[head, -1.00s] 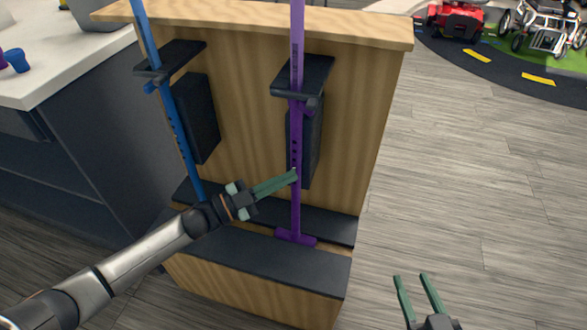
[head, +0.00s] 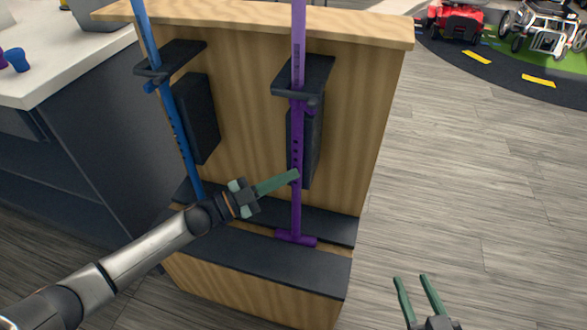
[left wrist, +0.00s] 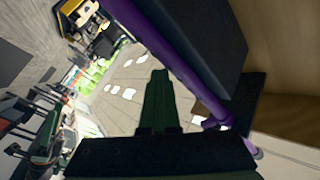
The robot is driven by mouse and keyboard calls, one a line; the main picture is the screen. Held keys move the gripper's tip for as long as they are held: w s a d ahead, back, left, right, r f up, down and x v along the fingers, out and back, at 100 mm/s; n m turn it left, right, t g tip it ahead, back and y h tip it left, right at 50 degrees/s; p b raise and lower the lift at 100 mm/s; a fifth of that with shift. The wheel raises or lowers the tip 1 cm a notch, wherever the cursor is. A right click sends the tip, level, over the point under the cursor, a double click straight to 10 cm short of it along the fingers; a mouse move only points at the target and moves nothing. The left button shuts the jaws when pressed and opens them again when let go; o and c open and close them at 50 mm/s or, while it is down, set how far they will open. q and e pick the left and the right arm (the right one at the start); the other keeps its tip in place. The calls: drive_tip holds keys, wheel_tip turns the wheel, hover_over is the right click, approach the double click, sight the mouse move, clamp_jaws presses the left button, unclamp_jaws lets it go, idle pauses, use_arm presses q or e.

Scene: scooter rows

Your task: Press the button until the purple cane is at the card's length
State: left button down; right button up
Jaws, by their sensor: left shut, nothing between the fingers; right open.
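The purple cane (head: 297,150) stands upright in the wooden rack, held by a dark bracket (head: 303,75), its purple foot (head: 296,238) low on the dark ledge. A row of dark holes runs along its shaft. My left gripper (head: 296,175) is shut and empty, its fingertips at the cane's lower shaft; I cannot tell whether they touch. In the left wrist view the shut fingers (left wrist: 158,85) point past the purple cane (left wrist: 170,58). My right gripper (head: 412,277) is open and empty at the bottom right. The button cannot be made out, and no card is seen.
A blue cane (head: 167,110) stands in the rack to the left. The wooden rack (head: 365,110) has a dark lower ledge (head: 255,262). A white-topped counter (head: 55,60) is at the left. Grey floor (head: 480,190) is clear at the right; a red scooter (head: 455,20) is far back.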

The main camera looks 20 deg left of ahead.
use_arm(q)
drive_tip(key=shift+w+a+r, duration=0.15)
drive_tip(key=shift+a+r, duration=0.05)
drive_tip(key=shift+r, duration=0.05)
drive_tip(key=shift+s+f+p, duration=0.1)
drive_tip(key=shift+s+p, duration=0.55)
drive_tip(key=shift+s, duration=0.3)
drive_tip(key=s+p, duration=0.2)
drive_tip(key=s, duration=0.3)
drive_tip(key=shift+a+p, duration=0.2)
drive_tip(key=shift+p, duration=0.2)
